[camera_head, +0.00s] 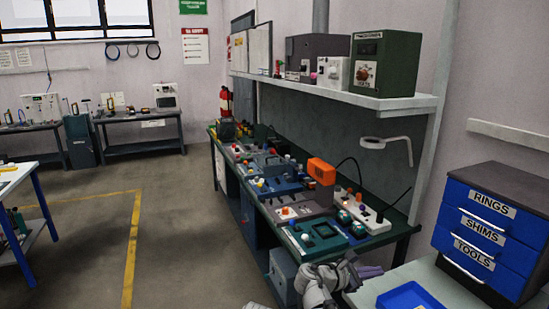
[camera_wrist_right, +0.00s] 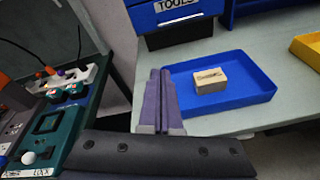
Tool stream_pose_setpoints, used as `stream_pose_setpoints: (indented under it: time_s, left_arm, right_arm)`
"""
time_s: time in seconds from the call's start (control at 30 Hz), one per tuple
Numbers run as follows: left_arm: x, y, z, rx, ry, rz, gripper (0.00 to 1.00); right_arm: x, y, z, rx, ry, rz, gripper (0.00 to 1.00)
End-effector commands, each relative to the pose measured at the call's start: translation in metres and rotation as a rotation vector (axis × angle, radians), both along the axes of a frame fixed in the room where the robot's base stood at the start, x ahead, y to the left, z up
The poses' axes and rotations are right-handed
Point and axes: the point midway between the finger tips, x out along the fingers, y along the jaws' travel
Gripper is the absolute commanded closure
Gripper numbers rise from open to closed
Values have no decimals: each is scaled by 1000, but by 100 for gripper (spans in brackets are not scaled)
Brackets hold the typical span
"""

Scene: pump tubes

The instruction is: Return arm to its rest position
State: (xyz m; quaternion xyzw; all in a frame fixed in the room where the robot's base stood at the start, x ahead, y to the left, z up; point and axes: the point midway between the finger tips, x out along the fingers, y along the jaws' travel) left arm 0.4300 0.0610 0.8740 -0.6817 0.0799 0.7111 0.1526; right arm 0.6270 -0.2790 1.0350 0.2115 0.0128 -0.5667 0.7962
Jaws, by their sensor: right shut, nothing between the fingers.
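My right gripper (camera_head: 372,271) shows at the bottom of the head view, low beside the front end of the long workbench (camera_head: 405,232). Its purple fingers also show in the right wrist view (camera_wrist_right: 162,92), where they lie together, shut and empty. They point toward the light table, just left of the blue tray (camera_wrist_right: 265,92) in that picture. A small tan box (camera_wrist_right: 209,80) with a dark drawing on it sits in the tray, apart from the fingers. My left gripper is in neither view.
A blue drawer cabinet (camera_head: 485,232) labelled RINGS, SHIMS and TOOLS stands on the light table (camera_head: 372,290). The long bench holds several devices, including an orange-topped one (camera_head: 321,172). A yellow bin (camera_wrist_right: 308,47) is at the wrist view's right. Open floor (camera_head: 180,230) lies to the left.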

Motion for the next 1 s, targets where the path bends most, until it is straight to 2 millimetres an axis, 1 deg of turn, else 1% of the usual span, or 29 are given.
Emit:
stream_pose_setpoints:
  time_s: [0.03, 0.17, 0.27, 0.37, 0.4, 0.47, 0.5, 0.6, 0.7, 0.73, 0.8, 0.87, 1.0]
  left_arm:
    - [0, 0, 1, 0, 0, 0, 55]
    - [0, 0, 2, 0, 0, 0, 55]
    - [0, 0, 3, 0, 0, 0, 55]
    - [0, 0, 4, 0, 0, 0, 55]
    - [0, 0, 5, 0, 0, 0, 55]
    - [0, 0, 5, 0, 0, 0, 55]
    - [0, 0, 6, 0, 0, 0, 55]
    - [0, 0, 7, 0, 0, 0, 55]
    - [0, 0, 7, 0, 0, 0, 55]
    - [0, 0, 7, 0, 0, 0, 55]
    - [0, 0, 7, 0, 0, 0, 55]
    - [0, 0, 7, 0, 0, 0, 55]
    - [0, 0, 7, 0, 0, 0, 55]
  right_arm:
    - [-8, 5, -9, 62, -32, -16, 100]
    - [-27, 23, -38, 254, -126, -82, 100]
    - [-48, 45, -64, 438, -206, -168, 100]
    - [-78, 78, -95, 665, -291, -309, 100]
    - [-92, 94, -108, 762, -323, -386, 100]
    - [-114, 120, -124, 892, -359, -508, 100]
    - [-128, 136, -132, 966, -375, -591, 100]
    - [-158, 172, -145, 1100, -395, -781, 100]
    - [-180, 198, -151, 1178, -397, -927, 100]
    - [-184, 203, -152, 1193, -396, -961, 100]
    - [-192, 213, -153, 1216, -394, -1019, 100]
    - [-196, 218, -154, 1226, -392, -1049, 100]
    - [-198, 221, -154, 1232, -393, -1068, 100]
